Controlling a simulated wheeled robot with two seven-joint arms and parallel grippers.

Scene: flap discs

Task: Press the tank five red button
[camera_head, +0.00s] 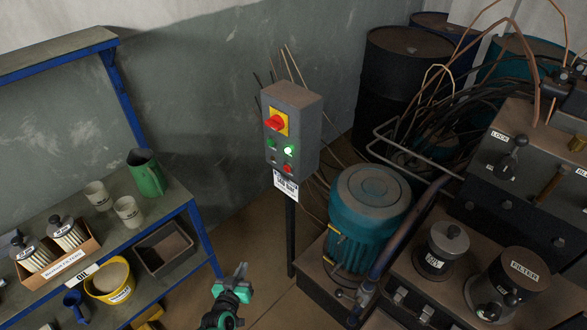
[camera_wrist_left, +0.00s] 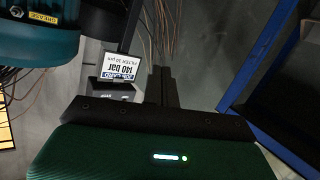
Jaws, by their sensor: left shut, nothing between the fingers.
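A grey control box (camera_head: 292,130) stands on a dark post in the middle of the head view. It carries a red knob on a yellow plate (camera_head: 277,122), a lit green button (camera_head: 289,150) and a small red button (camera_head: 288,169) at its lower right. I cannot read any "tank five" label. A white card (camera_head: 286,186) hangs under the box; it shows upside down in the left wrist view (camera_wrist_left: 118,66), reading "140 bar". My left gripper (camera_head: 240,269) is shut and empty, below and left of the box, apart from it. My right gripper is out of view.
A blue-framed shelf (camera_head: 190,196) with a green jug (camera_head: 147,172), cups and bins stands at left. A teal motor (camera_head: 368,205) and pipework stand right of the post. Open floor lies between shelf and post.

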